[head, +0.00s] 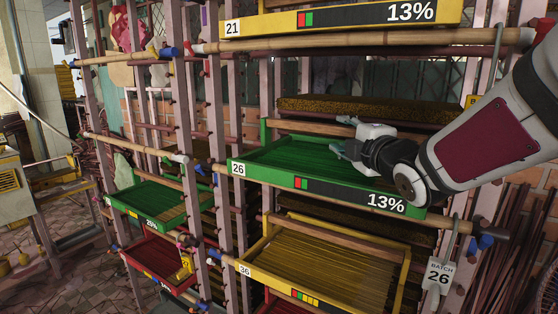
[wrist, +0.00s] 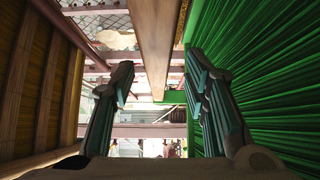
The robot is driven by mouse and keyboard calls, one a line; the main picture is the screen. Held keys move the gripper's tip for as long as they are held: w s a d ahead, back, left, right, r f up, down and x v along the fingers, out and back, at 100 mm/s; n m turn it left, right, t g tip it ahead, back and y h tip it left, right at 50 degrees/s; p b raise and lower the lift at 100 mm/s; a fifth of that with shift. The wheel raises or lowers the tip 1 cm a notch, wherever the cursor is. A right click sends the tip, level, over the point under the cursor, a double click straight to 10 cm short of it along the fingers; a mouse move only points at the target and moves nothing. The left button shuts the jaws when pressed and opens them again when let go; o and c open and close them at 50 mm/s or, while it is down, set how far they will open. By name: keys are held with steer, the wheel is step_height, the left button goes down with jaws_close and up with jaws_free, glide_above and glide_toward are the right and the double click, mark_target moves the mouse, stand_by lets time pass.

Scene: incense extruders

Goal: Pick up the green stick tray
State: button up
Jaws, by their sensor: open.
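The green stick tray (head: 262,158), labelled 26 and 13%, sits on a middle level of the rack in the head view. Green sticks fill it. My gripper (head: 346,149) is at the tray's far right part, with the arm coming in from the right. In the wrist view my gripper (wrist: 160,85) is open, its two fingers wide apart with nothing held. The green tray (wrist: 265,80) fills the right side there, close beside the right finger. I cannot tell whether they touch. A second, smaller green tray (head: 150,203) sits lower left on the neighbouring rack.
Yellow trays sit above (head: 270,27) and below (head: 255,262) the green one. A dark stick-filled tray (head: 370,108) is just behind and above. Bamboo poles (head: 350,40) and pink posts frame the levels. A wooden bar (wrist: 155,45) runs between my fingers' directions in the wrist view.

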mark_target(340, 131)
steer(key=shift+w+a+r, duration=0.1)
steer(key=shift+w+a, duration=0.05)
steer(key=shift+w, duration=0.7)
steer(key=shift+w+a, duration=0.15)
steer(key=shift+w, duration=0.65)
jaws_close()
steer(key=shift+r, duration=0.15)
